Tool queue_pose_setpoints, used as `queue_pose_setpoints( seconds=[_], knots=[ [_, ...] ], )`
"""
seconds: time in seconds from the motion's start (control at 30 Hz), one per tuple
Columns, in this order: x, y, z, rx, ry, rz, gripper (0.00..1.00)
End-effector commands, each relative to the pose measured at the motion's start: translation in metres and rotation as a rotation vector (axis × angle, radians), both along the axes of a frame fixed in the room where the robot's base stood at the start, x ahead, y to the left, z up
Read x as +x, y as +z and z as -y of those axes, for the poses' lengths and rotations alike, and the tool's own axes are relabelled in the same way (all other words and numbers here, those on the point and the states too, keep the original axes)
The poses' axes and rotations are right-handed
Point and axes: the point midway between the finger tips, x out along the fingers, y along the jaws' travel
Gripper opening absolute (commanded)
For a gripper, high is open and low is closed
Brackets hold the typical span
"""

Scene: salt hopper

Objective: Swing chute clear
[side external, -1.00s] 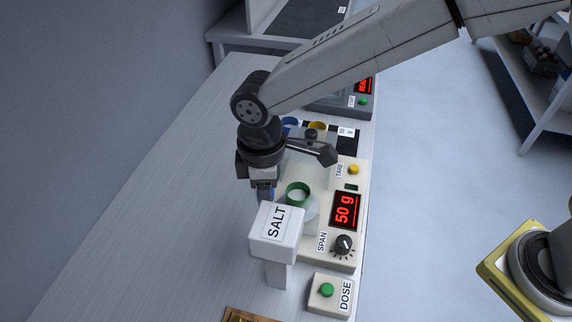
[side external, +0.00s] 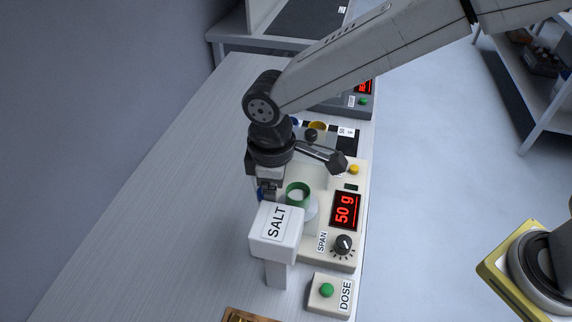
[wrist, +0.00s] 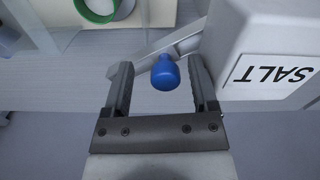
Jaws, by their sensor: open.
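The white salt hopper (side external: 275,240), labelled SALT, stands on a post at the front of the bench; it also shows at the right of the wrist view (wrist: 270,60). A pale chute arm (wrist: 178,50) with a blue knob (wrist: 165,73) lies beside the hopper in the wrist view. My gripper (wrist: 163,85) is open, with its two fingers on either side of the blue knob and a gap visible on both sides. In the side view my gripper (side external: 268,192) is just behind the hopper, left of the green-rimmed cup (side external: 298,194). The chute is mostly hidden there.
The cup stands on a scale (side external: 334,240) reading 50 g, with a SPAN dial (side external: 344,244) and a yellow TARE button (side external: 354,169). A DOSE box (side external: 330,294) with a green button stands right of the hopper post. The bench (side external: 170,190) left of my gripper is clear.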

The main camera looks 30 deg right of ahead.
Motion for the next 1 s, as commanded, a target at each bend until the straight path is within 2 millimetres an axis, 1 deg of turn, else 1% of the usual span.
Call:
queue_pose_setpoints(
  seconds=[0.5,0.6,1.0],
  knots=[
    [-0.016,0.002,0.024,0.002,-0.362,0.003,0.78],
    [-0.014,0.019,0.022,0.005,-0.355,0.006,0.78],
    [-0.014,0.075,0.022,0.004,-0.353,0.006,0.78]
  ],
)
